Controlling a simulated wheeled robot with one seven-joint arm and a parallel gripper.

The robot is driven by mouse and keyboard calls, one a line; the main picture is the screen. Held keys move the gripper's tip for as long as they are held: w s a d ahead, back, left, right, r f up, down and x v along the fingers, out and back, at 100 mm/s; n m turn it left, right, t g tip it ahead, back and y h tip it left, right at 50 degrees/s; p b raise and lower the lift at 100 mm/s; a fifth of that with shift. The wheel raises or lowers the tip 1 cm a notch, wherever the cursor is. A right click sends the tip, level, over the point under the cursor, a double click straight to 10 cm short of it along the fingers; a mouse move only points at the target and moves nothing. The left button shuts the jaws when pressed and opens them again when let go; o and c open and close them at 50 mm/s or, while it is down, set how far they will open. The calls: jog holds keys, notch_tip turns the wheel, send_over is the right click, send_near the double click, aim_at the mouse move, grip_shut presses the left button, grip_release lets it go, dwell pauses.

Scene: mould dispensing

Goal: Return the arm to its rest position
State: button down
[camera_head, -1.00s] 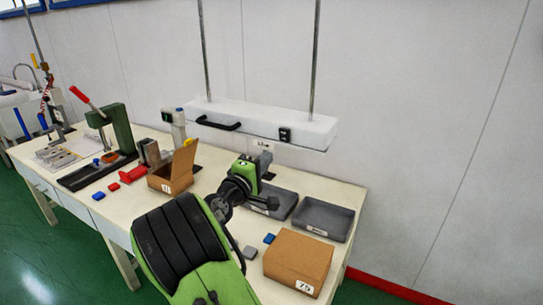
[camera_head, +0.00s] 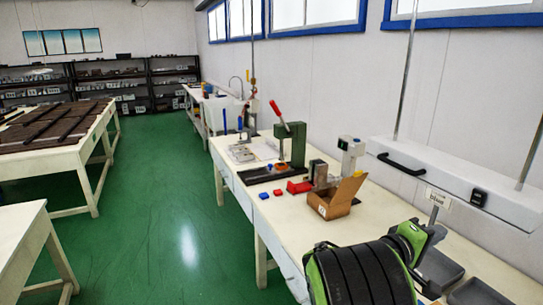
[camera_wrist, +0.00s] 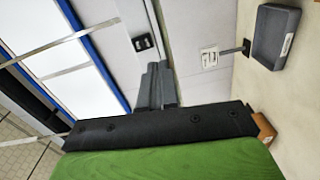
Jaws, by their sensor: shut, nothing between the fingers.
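My green and black arm (camera_head: 360,275) rises over the front of the workbench (camera_head: 285,240) at the lower right of the head view. My gripper (camera_wrist: 156,84) is shut and empty in the wrist view, with its grey fingers together. It points towards the wall and the white hanging lamp unit.
An open cardboard box (camera_head: 338,204), a red-handled press (camera_head: 291,143) and red and blue pieces stand on the bench. The white lamp unit (camera_head: 440,180) hangs above it. A grey tray (camera_wrist: 276,36) shows in the wrist view. Green floor (camera_head: 165,215) lies open at left.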

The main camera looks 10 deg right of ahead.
jog(key=s+a+f+m+y, duration=0.1)
jog(key=s+a+f+y, duration=0.2)
jog(key=s+a+y, duration=0.5)
jog(key=s+a+f+m+y, duration=0.1)
jog(key=s+a+f+y, duration=0.3)
jog(key=s+a+y, duration=0.5)
jog(key=s+a, duration=0.4)
jog(key=a, duration=0.5)
jog(key=shift+t, duration=0.4)
